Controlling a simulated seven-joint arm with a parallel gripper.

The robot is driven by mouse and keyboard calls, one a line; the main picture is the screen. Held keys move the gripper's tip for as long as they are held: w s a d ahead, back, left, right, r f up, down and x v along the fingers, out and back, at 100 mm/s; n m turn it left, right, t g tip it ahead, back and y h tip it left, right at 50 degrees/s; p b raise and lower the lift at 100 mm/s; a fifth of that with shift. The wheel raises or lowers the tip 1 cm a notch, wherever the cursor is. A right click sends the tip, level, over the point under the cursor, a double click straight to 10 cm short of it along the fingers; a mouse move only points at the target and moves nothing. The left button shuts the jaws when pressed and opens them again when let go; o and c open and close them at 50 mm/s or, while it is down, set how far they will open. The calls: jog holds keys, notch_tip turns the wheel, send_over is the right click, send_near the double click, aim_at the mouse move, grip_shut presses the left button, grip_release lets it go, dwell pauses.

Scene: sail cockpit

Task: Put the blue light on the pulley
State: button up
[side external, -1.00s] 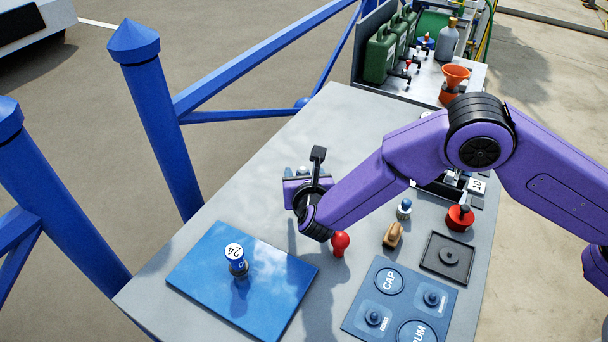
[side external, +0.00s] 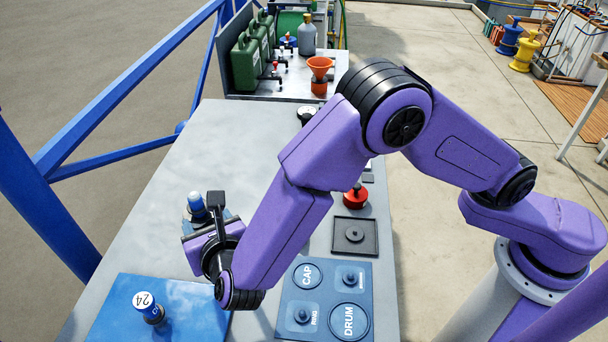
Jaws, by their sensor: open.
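My gripper (side external: 205,238) is over the left part of the grey table, near the blue board. Its jaws are open, with the fingertips largely hidden by the hand. A blue piece with a pale top (side external: 197,206) shows just beyond the gripper. I cannot tell whether it is the blue light or whether it touches the jaws. The small blue-topped light and tan pulley-like block seen earlier are not visible now; my arm covers that part of the table.
A blue board (side external: 185,305) holds a post marked 24 (side external: 148,305). A panel marked CAP and DRUM (side external: 325,300), a black square tray (side external: 371,222) and a red knob (side external: 355,198) lie right of my arm. Open grey tabletop (side external: 215,140) lies beyond the gripper; blue rails (side external: 130,90) border the left.

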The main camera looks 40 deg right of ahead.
jog(key=s+d+r+m+g+h, duration=0.1)
jog(key=s+d+r+m+g, duration=0.1)
jog(key=d+m, duration=0.35)
jog(key=s+d+r+m+g, duration=0.2)
jog(key=s+d+g, duration=0.1)
jog(key=d, duration=0.6)
jog(key=s+d+r+m+g+h, duration=0.1)
jog(key=s+d+r+m+g, duration=0.1)
jog(key=d+m, duration=0.35)
jog(key=s+d+r+m+g+y, duration=0.2)
jog(key=s+d+m+g+y, duration=0.2)
jog(key=s+d, duration=1.1)
jog(key=s+m+g, duration=0.2)
jog(key=s+m, duration=0.1)
jog(key=m, duration=0.1)
jog(key=shift+s+d+r+m+y, duration=0.15)
jog(key=shift+s+m+y, duration=0.1)
jog(key=shift+m+y, duration=0.05)
